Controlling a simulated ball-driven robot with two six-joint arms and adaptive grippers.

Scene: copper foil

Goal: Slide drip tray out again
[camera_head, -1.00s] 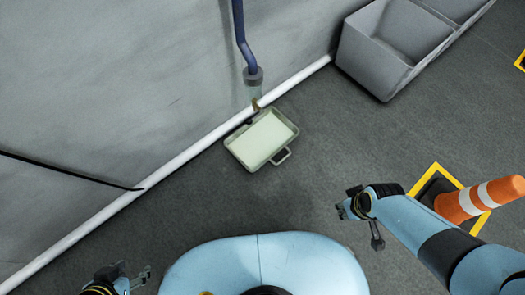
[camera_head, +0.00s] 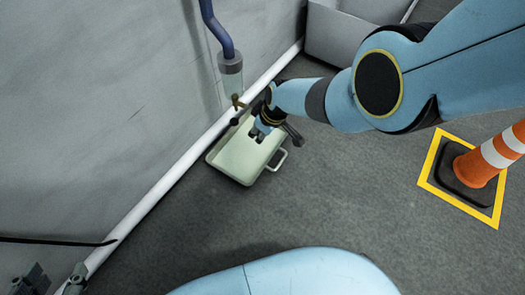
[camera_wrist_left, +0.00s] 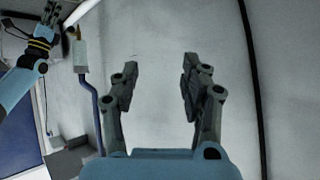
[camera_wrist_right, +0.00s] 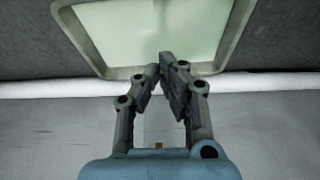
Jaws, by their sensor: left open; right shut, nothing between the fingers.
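The drip tray (camera_head: 232,165) is a shallow pale-green tray with a raised rim. It lies on the floor by the wall, under the blue pipe's tap, with its loop handle (camera_head: 277,160) on the right side. My right gripper (camera_head: 258,137) is over the tray's upper right part, shut and empty. In the right wrist view its fingertips (camera_wrist_right: 164,62) overlap the tray's rim and inside (camera_wrist_right: 150,30); I cannot tell if they touch. My left gripper (camera_wrist_left: 158,75) is open and empty, facing the wall. In the head view it shows at the lower left (camera_head: 52,283).
The blue pipe (camera_head: 217,28) ends in a clear cup and brass tap (camera_head: 237,101) above the tray. A white pipe (camera_head: 150,195) runs along the wall base. A grey bin (camera_head: 335,35) stands at the back. An orange cone (camera_head: 485,160) is right. Floor below the tray is clear.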

